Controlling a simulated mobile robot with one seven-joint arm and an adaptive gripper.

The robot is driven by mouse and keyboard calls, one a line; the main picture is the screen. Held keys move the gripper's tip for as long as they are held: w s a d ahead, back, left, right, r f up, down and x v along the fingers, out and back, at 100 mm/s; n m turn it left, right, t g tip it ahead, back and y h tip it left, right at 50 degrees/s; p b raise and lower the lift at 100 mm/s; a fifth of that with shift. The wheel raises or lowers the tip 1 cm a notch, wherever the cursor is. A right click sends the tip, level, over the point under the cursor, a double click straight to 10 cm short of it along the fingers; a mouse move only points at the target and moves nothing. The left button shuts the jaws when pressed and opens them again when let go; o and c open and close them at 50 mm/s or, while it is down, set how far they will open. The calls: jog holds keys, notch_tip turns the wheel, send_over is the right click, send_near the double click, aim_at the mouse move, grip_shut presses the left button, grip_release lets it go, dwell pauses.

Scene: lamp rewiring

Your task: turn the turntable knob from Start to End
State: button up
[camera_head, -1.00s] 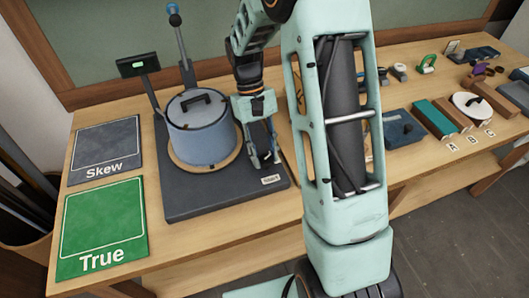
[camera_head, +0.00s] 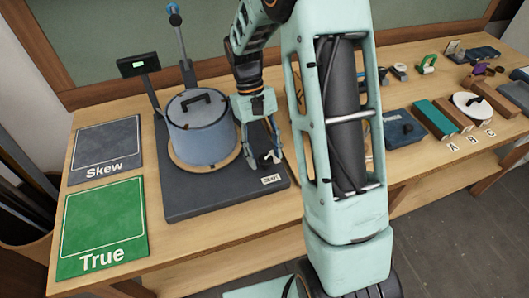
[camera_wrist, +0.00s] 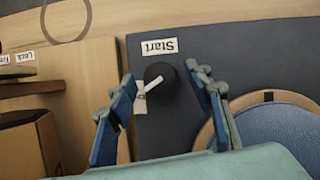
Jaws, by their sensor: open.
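The turntable base (camera_head: 215,203) is a dark slab on the bench carrying a blue-grey drum (camera_head: 200,140) with a black top handle. Its knob (camera_wrist: 160,88) is a small dark round piece with a white pointer, close to the white Start label (camera_wrist: 160,46) in the wrist view. The label also shows at the slab's front right corner (camera_head: 271,180). My gripper (camera_wrist: 160,75) is open, with one blue finger on each side of the knob. In the head view my gripper (camera_head: 265,156) is low over that corner and mostly hides the knob. Finger contact cannot be told.
The drum stands just left of my gripper. A green True mat (camera_head: 103,230) and a grey Skew mat (camera_head: 107,150) lie at the left. A small display (camera_head: 138,66) stands behind. Blocks and a white disc (camera_head: 471,105) sit at the right.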

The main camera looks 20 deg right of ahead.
jog(key=v, duration=1.2)
jog(key=shift+w+f, duration=0.1)
